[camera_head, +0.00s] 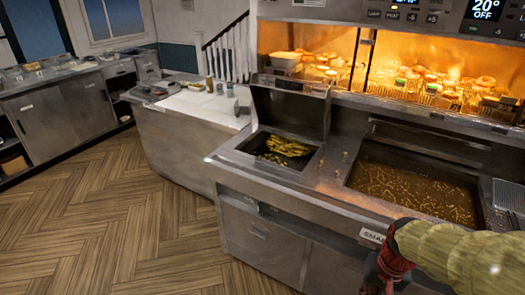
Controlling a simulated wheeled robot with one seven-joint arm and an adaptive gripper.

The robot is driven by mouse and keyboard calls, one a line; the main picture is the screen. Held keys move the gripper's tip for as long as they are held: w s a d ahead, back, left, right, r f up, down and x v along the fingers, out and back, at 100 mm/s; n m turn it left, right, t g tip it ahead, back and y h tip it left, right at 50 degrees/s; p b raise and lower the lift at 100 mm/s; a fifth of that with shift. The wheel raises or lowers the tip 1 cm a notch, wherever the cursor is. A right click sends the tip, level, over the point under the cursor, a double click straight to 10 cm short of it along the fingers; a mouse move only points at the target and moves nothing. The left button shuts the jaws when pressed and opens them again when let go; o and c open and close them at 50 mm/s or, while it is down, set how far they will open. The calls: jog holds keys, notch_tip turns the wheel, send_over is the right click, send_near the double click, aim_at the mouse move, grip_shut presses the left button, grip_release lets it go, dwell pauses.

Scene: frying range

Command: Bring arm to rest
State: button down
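My arm (455,252) reaches in from the lower right of the head view, in a yellow-green sleeve with a dark red and black joint (393,255) at its visible end. It is in front of the frying range (240,178), near its front edge. From the joint the arm bends down and leaves the picture at the bottom. My gripper's fingers are not visible, so I cannot see whether they hold anything.
A wide fryer vat (415,192) with brown oil is behind my arm. A smaller basin (285,150) holds fries. Lit shelves (430,75) of fried food stand above. A steel counter (180,128) is to the left. The wooden floor (100,220) at left is clear.

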jog(key=s+a+r+n+t, duration=0.2)
jog(key=s+a+r, duration=0.1)
jog(key=r, duration=0.5)
jog(key=s+a+r+n+t, duration=0.2)
jog(key=a+r, duration=0.3)
jog(key=r, duration=0.3)
jog(key=shift+s+a+r+t+h, duration=0.25)
jog(key=shift+s+t+h, duration=0.05)
jog(key=shift+s+t, duration=0.2)
